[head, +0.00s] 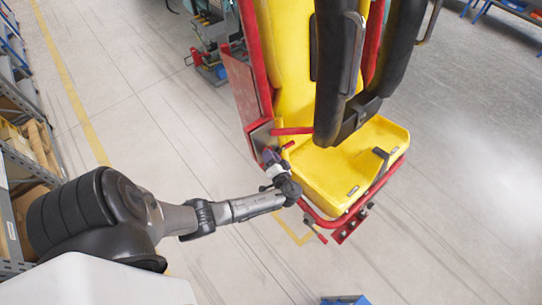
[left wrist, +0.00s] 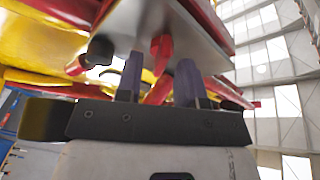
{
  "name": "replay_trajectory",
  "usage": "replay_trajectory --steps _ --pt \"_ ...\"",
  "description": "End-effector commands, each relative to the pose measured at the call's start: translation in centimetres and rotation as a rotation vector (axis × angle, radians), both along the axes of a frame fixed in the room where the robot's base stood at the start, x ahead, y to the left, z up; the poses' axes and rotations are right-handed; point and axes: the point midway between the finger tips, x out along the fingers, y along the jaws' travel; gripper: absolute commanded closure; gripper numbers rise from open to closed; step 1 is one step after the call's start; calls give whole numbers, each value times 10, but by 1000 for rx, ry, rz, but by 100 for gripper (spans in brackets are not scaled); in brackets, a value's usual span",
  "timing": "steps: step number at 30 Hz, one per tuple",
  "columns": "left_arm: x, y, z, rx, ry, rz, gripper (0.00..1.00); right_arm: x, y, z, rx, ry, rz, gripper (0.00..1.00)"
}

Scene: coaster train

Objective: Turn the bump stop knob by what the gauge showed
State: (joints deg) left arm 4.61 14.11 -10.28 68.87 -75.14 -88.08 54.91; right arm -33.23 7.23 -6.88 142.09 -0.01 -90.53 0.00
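A yellow coaster seat (head: 345,160) with a red frame stands right of centre in the head view. My left gripper (head: 270,157) is at the lower left side of the seat, beside a grey metal plate (head: 260,135). In the left wrist view my left gripper (left wrist: 158,80) has its two dark fingers apart. A red knob or lever (left wrist: 162,46) under a grey plate (left wrist: 185,30) shows between and beyond the fingers; contact cannot be told. A black round knob (left wrist: 100,49) shows left of the fingers. Which one is the bump stop knob is unclear. No gauge is visible.
Black padded restraints (head: 335,60) hang over the seat. A red bar (head: 292,131) sticks out near my left gripper. Shelving (head: 25,170) stands at the left, and a machine (head: 212,45) stands behind.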

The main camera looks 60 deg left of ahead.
Motion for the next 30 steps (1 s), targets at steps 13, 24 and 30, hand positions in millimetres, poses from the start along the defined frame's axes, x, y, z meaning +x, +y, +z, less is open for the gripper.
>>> replay_trajectory --steps 13,24,30 --pt "0 0 0 0 0 0 100 0 1 0 4 0 -3 2" --pt "0 0 0 -11 46 -12 100 0 3 -2 10 1 -6 2" --pt "0 0 1 -35 167 -40 100 0 3 -4 9 0 -6 2"
